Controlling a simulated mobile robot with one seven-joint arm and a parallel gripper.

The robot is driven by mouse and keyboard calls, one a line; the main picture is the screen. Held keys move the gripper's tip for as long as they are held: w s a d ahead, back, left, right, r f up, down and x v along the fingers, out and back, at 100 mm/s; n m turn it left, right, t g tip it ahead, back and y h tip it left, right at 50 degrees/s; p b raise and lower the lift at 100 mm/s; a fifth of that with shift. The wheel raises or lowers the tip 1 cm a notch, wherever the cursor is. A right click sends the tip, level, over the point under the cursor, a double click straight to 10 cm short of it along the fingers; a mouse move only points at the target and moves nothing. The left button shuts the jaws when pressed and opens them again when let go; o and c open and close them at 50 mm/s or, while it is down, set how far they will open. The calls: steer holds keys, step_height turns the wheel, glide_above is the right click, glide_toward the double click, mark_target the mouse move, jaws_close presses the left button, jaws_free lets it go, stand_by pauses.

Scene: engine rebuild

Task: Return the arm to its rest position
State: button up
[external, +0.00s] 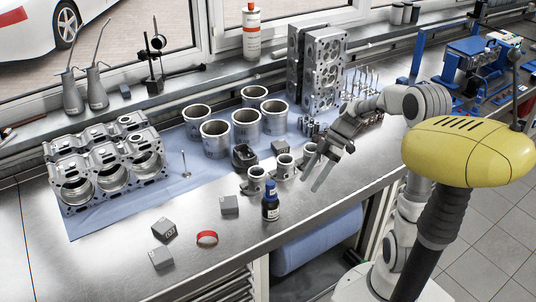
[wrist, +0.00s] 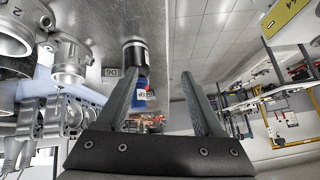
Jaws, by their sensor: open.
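My gripper (external: 313,174) is open, with its two fingers pointing down and to the left near the front edge of the bench. In the wrist view my gripper (wrist: 163,65) shows its two fingers apart with nothing held between them. A small dark blue bottle (external: 270,208) stands upright on the bench, left of and below the fingers in the external view. The bottle (wrist: 139,97) shows beyond the left finger in the wrist view, partly hidden by it. My arm is bent, reaching over the bench from the right.
Pistons (external: 285,165), cylinder liners (external: 215,138), an engine block (external: 105,170) and an upright cylinder head (external: 316,70) stand on the bench. Grey blocks (external: 163,229) and a red ring (external: 207,238) lie at the front left. A blue roll (external: 315,240) hangs under the bench edge.

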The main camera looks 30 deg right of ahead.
steer(key=s+d+r+m+t+h, duration=0.2)
steer(key=s+d+r+m+h, duration=0.3)
steer(key=d+h, duration=0.4)
steer(key=s+a+r+m+t+y+p, duration=0.1)
steer(key=s+a+r+m+t+p, duration=0.3)
steer(key=s+a+r+m, duration=0.3)
steer(key=shift+s+a+r+m, duration=0.35)
steer(key=shift+s+m, duration=0.45)
steer(key=shift+m, duration=1.1)
